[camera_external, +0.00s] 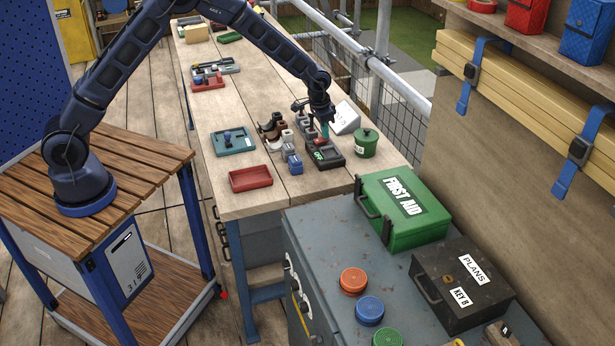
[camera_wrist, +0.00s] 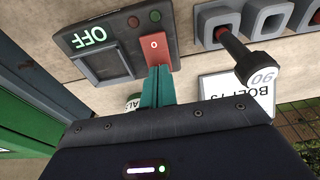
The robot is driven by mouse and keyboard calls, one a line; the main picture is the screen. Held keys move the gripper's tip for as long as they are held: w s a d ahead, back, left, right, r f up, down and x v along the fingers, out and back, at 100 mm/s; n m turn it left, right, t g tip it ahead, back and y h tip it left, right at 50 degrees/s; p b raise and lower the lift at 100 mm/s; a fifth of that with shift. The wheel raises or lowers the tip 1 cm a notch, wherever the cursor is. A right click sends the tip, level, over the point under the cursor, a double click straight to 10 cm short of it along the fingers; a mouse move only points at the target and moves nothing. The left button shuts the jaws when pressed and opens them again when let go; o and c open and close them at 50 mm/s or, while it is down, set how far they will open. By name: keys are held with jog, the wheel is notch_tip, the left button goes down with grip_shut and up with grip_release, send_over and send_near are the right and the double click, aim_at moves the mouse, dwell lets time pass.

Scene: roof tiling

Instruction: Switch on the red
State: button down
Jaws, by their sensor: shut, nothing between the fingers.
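A dark switch box (camera_external: 330,160) sits on the workbench near its right end. In the wrist view the box (camera_wrist: 118,72) has a display (camera_wrist: 90,38) reading OFF in pale green. Beside the display is a red rocker switch (camera_wrist: 153,46) marked 0. A small dull red lamp (camera_wrist: 133,22) and a green lamp (camera_wrist: 154,17) sit above the rocker. My gripper (camera_wrist: 160,72) is shut and empty. Its teal fingertips overlap the rocker's near end; I cannot tell whether they touch it. My gripper (camera_external: 324,132) points down over the box in the external view.
A green lidded pot (camera_external: 366,144) and a white sign (camera_external: 346,117) stand close to the box. A row of grey holders (camera_external: 290,152) with handled tools is left of it. A red tray (camera_external: 250,178) and a teal tray (camera_external: 234,143) lie further left.

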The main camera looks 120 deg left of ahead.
aim_at(315, 141)
jog(key=shift+w+a+f+g+h, duration=0.1)
jog(key=shift+w+f+g+h, duration=0.05)
jog(key=shift+f+g+h, duration=0.15)
dwell(0.4)
jog(key=shift+s+d+r, duration=0.2)
jog(key=shift+s+d, duration=0.35)
jog(key=shift+s, duration=0.05)
jog(key=shift+r, duration=0.1)
notch_tip(315, 141, up, 14)
jog(key=s+d, duration=0.1)
jog(key=shift+s+d, duration=0.35)
jog(key=shift+f, duration=0.2)
